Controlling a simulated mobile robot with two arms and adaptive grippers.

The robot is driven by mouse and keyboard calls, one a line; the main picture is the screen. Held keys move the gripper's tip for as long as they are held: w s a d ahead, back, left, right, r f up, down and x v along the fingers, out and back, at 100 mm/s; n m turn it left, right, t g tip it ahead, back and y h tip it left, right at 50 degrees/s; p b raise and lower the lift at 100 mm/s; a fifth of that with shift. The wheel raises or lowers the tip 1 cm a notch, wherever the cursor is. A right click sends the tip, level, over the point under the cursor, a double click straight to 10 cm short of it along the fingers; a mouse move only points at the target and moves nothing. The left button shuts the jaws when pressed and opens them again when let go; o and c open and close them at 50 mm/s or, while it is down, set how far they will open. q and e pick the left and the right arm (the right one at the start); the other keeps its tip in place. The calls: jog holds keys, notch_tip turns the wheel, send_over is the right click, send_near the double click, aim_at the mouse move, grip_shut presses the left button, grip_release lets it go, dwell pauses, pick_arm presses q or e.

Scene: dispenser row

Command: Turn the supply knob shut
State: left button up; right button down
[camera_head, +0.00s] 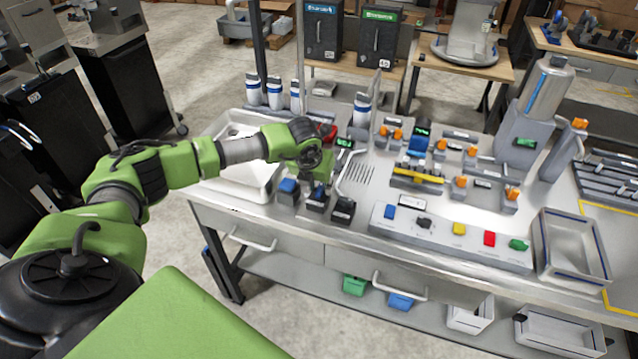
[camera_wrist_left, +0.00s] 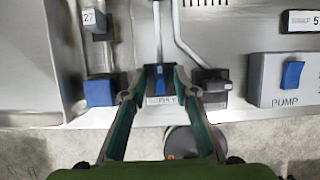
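The supply knob (camera_wrist_left: 160,77) is a blue lever on a small dark block with a partly hidden white label at the bench's front edge. In the wrist view it lies between the two fingers of my left gripper (camera_wrist_left: 159,74). The fingers are apart, one on each side of the block; whether they touch it I cannot tell. In the head view my left gripper (camera_head: 318,176) reaches down over the middle of three small blocks, and this middle block (camera_head: 317,205) is partly hidden by the hand. My right gripper is not in view.
A blue-topped block (camera_head: 288,190) stands close on the left and a black block (camera_head: 343,211) on the right. A sink (camera_head: 270,190) is left of them. A pump panel (camera_head: 450,245) with coloured knobs lies to the right. Pipes (camera_wrist_left: 185,40) run behind the blocks.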

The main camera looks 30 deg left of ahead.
pick_arm(q)
grip_shut()
